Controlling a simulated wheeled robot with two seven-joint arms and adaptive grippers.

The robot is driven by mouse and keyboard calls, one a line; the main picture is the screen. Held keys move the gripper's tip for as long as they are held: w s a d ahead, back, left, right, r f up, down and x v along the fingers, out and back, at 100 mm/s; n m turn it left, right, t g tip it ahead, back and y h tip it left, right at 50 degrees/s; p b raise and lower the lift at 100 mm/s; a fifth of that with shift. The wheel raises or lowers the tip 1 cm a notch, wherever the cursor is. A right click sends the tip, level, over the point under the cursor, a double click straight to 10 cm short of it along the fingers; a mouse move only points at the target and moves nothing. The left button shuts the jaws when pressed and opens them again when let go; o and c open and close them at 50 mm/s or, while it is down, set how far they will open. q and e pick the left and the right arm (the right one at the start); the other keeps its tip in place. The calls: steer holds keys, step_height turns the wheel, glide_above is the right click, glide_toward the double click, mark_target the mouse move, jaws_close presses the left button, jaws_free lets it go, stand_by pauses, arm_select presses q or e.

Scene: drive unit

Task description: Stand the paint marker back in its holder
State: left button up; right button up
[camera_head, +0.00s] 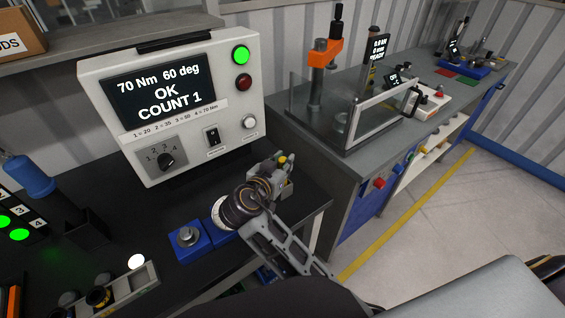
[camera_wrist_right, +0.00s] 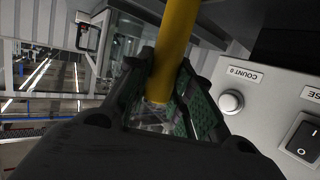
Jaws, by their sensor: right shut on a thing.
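The paint marker is a yellow shaft (camera_wrist_right: 176,45) between the green-padded fingers of my right gripper (camera_wrist_right: 163,85) in the right wrist view. The gripper is shut on it, and the shaft runs past the fingers to the top edge. In the head view my right gripper (camera_head: 270,178) is in front of the grey console's lower right corner, over the right end of the black bench. A small yellow bit of the marker (camera_head: 283,159) shows at its fingers. I cannot tell for certain which thing is the marker's holder. My left gripper is not in view.
The grey console (camera_head: 190,115) stands close behind my right gripper. A blue block with a metal knob (camera_head: 187,240) is left of my forearm. A socket tray (camera_head: 125,293) and an open black box (camera_head: 88,236) are further left. A grey bench (camera_head: 350,165) stands at right.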

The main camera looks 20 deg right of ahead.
steer(key=o, duration=1)
steer(key=shift+r+p, duration=1.55)
steer(key=shift+r, duration=0.4)
steer(key=shift+r+p, duration=2.45)
steer(key=shift+r, duration=0.9)
